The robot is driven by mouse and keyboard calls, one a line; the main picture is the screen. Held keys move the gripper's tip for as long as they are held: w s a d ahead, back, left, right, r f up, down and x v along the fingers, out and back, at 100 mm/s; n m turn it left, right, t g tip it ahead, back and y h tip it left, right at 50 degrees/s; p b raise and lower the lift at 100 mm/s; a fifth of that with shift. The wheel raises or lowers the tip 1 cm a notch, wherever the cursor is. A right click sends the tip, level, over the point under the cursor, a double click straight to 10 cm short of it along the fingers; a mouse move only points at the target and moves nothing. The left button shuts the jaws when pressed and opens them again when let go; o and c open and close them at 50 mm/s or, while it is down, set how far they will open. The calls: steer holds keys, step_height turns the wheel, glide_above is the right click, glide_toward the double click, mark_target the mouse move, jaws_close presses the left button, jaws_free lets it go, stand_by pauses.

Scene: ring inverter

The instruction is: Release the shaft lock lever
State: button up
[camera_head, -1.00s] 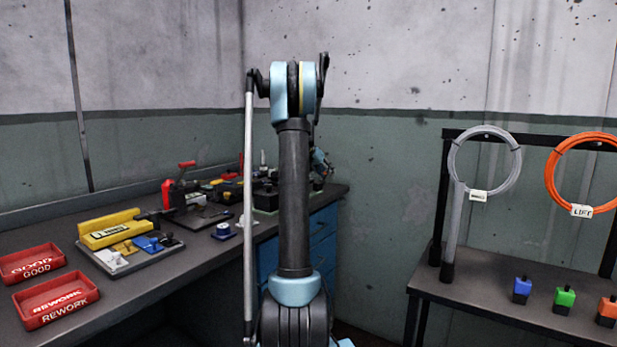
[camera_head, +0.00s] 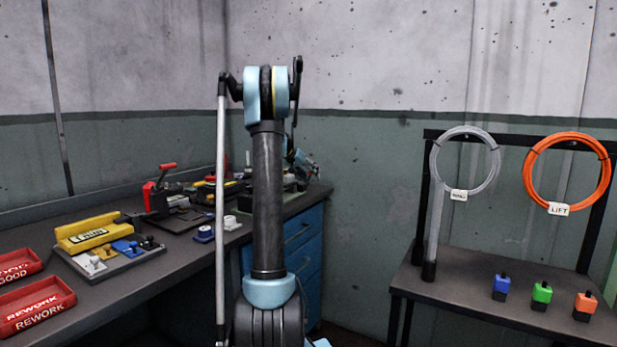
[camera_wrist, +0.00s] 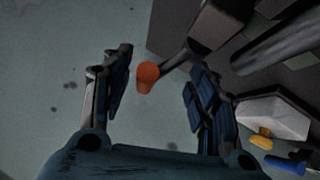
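In the wrist view, an orange-red knob (camera_wrist: 148,77) sits on the end of a dark rod that runs up to a dark block. It looks like a lever, but I cannot be sure it is the shaft lock lever. My gripper (camera_wrist: 160,85) is open, with its two fingers apart on either side of the knob in the picture. The knob appears nearer the left finger; contact and depth are unclear. In the head view, a red-handled device (camera_head: 160,190) stands on the left bench. My gripper is mostly hidden behind my arm there.
The bench (camera_head: 150,268) holds a yellow case (camera_head: 86,232) on a grey tray, a blue part (camera_head: 204,233) and red bins (camera_head: 35,305). At right, a stand holds a grey ring (camera_head: 465,160) and an orange ring (camera_head: 567,170), above blue, green and orange blocks.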

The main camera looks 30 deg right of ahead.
steer(key=v, duration=0.7)
steer(key=shift+w+a+r, duration=0.1)
steer(key=shift+a+r, duration=0.05)
steer(key=shift+r, duration=0.05)
steer(key=shift+c, duration=0.3)
